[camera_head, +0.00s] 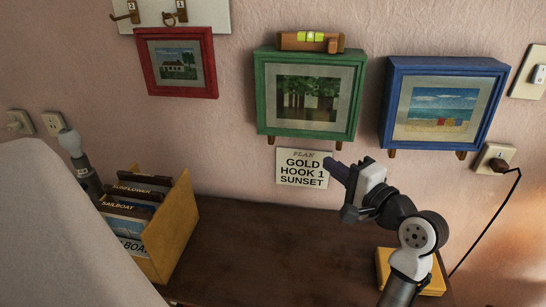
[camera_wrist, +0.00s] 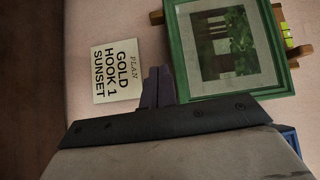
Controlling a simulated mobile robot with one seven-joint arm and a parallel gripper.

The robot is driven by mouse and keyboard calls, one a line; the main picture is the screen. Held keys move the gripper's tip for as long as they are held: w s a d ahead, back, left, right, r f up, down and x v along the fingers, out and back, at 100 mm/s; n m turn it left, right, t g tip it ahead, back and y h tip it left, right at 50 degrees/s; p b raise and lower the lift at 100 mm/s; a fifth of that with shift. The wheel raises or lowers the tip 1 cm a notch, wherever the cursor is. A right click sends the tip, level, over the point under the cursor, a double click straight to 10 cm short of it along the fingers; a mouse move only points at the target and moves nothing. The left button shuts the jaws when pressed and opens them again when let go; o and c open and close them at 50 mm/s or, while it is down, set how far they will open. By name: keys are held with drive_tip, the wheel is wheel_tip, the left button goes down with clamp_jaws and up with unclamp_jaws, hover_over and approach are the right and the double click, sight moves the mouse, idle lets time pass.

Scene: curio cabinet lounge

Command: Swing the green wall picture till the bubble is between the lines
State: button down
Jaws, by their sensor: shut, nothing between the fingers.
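The green wall picture (camera_head: 359,100) hangs in the middle of the wall and shows trees. A wooden spirit level (camera_head: 289,40) with a yellow-green vial (camera_head: 311,37) lies along its top edge. The bubble is too small to place against the lines. In the wrist view the green picture (camera_wrist: 182,60) fills the upper right, with part of the level (camera_wrist: 287,35) at the edge. My gripper (camera_head: 329,164) is shut and empty, just below the picture's lower right part. Its dark fingers (camera_wrist: 158,84) show beside the frame; I cannot tell whether they touch it.
A plan card (camera_head: 303,168) reading "GOLD HOOK 1 SUNSET" is on the wall below. A red picture (camera_head: 150,75) hangs left, a blue picture (camera_head: 392,105) right. A yellow box of pictures (camera_head: 178,225) and a yellow object (camera_head: 436,280) stand on the dark tabletop (camera_head: 275,260).

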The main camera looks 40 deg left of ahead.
drive_tip(key=a+p, duration=0.3)
drive_tip(key=a, duration=1)
drive_tip(key=shift+a, duration=0.1)
